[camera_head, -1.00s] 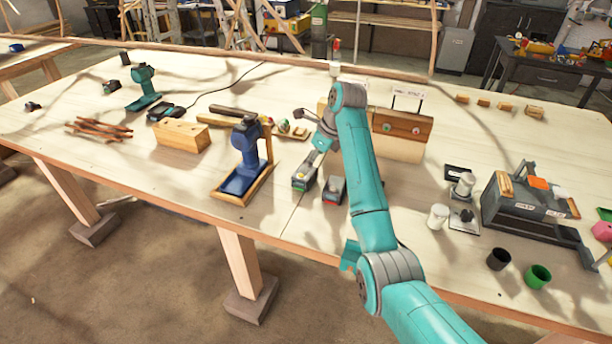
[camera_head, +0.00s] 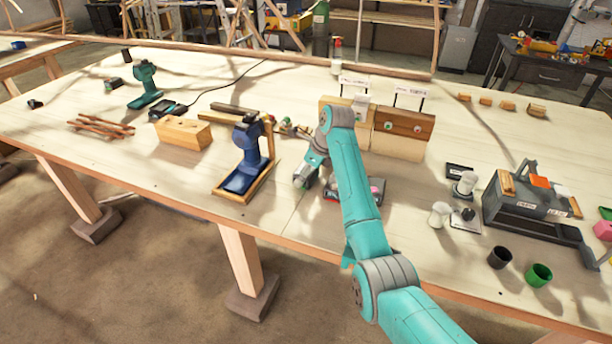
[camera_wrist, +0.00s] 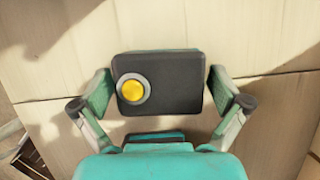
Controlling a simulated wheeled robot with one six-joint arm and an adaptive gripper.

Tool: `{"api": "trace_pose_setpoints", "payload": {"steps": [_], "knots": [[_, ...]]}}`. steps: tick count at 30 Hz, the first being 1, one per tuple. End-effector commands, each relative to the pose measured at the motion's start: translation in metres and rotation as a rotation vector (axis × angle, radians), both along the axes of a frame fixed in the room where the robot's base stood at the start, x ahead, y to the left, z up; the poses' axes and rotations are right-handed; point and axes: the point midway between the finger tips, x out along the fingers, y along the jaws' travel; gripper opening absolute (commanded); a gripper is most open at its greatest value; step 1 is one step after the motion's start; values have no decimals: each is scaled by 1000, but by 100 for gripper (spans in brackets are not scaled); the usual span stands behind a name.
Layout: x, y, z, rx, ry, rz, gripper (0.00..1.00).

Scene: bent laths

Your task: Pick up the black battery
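The black battery (camera_wrist: 175,84) is a dark block with a round yellow button on its left part. It fills the middle of the wrist view, between the two fingers of my gripper (camera_wrist: 160,96). The fingers are apart, one at each side of the block, with a narrow gap seeming to show at the right. In the head view my gripper (camera_head: 306,175) is low over the table, to the right of the blue drill, and largely hides what is under it.
The blue drill (camera_head: 249,150) stands in a wooden-edged tray close on the left. A wooden block (camera_head: 183,134) lies further left. Upright boards (camera_head: 403,135) stand behind.

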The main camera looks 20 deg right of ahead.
Motion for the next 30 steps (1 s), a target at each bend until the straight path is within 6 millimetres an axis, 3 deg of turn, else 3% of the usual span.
{"api": "trace_pose_setpoints", "payload": {"steps": [1, 6, 8, 17, 30], "knots": [[0, 0, 0, 0, 0, 0, 82], [0, 0, 0, 0, 0, 0, 40], [0, 0, 1, 0, -1, 0, 30], [1, 0, 7, 1, -2, 0, 30], [1, 0, 81, 1, -4, 0, 30]]}}
